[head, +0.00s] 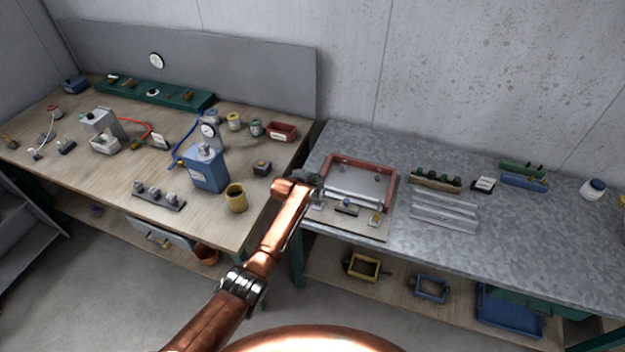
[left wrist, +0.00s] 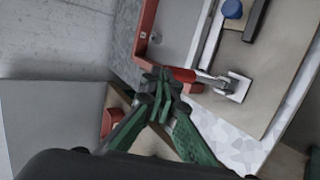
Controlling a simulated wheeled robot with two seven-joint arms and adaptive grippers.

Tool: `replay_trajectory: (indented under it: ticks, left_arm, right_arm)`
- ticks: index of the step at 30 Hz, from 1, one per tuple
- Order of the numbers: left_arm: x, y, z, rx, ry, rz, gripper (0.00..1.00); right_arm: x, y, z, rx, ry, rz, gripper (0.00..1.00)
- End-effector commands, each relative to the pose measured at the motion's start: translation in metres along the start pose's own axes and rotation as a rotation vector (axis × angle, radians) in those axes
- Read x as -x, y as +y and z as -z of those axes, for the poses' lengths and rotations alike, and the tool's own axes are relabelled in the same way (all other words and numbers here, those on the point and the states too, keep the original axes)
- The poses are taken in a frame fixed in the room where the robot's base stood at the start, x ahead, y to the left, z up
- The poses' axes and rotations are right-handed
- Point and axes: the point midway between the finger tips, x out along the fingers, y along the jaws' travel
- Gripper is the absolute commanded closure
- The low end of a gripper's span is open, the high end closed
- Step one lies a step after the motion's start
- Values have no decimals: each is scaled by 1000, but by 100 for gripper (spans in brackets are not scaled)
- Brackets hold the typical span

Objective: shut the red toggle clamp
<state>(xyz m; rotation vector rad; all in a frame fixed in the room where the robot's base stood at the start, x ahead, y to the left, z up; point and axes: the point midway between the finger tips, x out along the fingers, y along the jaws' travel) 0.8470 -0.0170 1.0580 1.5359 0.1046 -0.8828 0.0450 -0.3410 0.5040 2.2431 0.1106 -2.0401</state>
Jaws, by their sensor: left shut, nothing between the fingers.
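The red toggle clamp shows best in the left wrist view, with a red handle (left wrist: 183,75) and a metal arm leading to a pale square base (left wrist: 235,88). The handle extends left from the base, toward my gripper. Whether the clamp is open or shut I cannot tell. My left gripper (left wrist: 164,82) has its green fingers together, empty, with the tips beside the handle's end; I cannot tell whether they touch. In the head view my left gripper (head: 312,181) is at the left edge of the fixture board (head: 335,224) and partly hides the clamp. My right gripper is not in view.
A yellow-marked clamp (head: 376,217) stands at the board's front right. Grey metal strips (head: 445,212) lie to its right. A blue box (head: 207,170) and yellow cup (head: 236,198) stand on the wooden bench.

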Motion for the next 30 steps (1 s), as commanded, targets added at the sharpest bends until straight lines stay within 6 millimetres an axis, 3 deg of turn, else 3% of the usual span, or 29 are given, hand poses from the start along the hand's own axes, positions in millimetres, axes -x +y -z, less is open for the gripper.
replay_trajectory:
  ticks: [13, 30]
  left_arm:
    - [32, 14, -7, -5, -11, 2, 100]
    - [109, 15, -4, -5, -9, 0, 100]
  right_arm:
    - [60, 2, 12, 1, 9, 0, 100]
    - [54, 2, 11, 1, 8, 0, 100]
